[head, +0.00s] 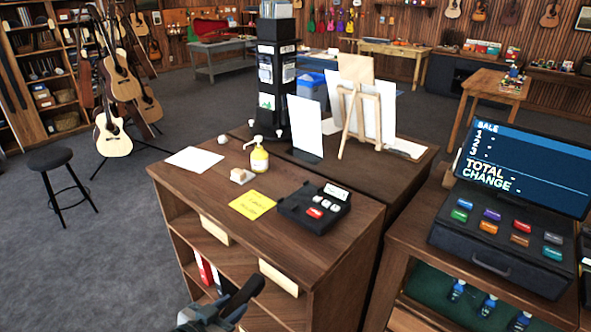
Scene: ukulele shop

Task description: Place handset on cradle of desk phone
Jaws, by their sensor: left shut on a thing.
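The black desk phone (318,222) sits on the wooden counter near its right front edge, with red and white buttons and a small light display. Its cradle side, at the left, looks bare. My left gripper (222,311) is at the bottom of the head view, in front of the counter and apart from the phone. It is shut on the dark handset (243,294), which is tilted up to the right. The fingertips are partly hidden by the handset and the frame edge. My right gripper is not in view.
A yellow note (252,205) lies left of the phone. A cash register (500,237) stands at the right. The counter's front left top (205,191) is clear.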

